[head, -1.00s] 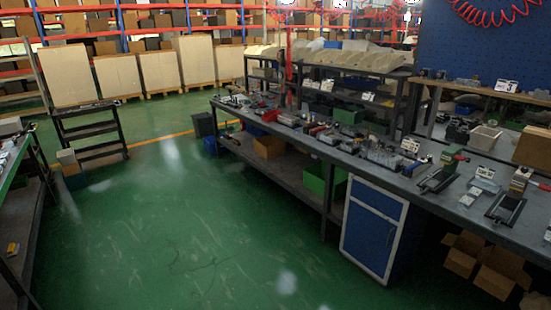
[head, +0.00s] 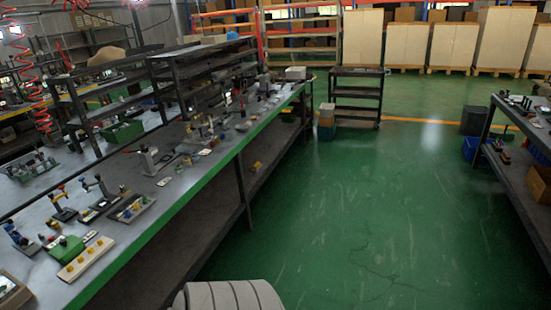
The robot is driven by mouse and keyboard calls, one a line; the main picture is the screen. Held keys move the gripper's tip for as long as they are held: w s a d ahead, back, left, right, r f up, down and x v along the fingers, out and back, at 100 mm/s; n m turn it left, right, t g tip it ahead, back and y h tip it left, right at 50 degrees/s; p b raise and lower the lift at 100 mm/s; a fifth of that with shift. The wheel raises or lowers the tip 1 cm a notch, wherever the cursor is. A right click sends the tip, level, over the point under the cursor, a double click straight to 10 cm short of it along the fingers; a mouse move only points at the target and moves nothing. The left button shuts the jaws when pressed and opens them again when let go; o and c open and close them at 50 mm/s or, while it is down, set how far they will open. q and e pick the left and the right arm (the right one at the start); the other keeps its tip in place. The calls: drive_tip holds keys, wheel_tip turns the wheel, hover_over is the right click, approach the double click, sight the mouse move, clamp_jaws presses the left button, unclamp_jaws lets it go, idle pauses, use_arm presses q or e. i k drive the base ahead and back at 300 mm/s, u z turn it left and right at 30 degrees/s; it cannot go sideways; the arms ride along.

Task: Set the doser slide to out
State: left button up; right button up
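I cannot tell which fixture is the doser slide; the devices are small at this distance. Several valve and lever fixtures stand on the long workbench (head: 190,192) at left. Near its front are a green block with a dark knob (head: 66,249) and a pale strip with yellow knobs (head: 86,258). Farther along are a fixture with a yellow-topped lever (head: 63,205), a grey upright fixture (head: 149,160) and more small devices. Neither of my grippers is in view.
The green floor (head: 320,220) is open right of the bench. A dark shelf cart (head: 356,98) stands at its far end. Another bench (head: 515,160) is at the right edge. Dark racks (head: 110,95) stand behind the left bench.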

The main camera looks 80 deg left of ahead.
sight(26, 243)
drive_tip(key=u, duration=2.5)
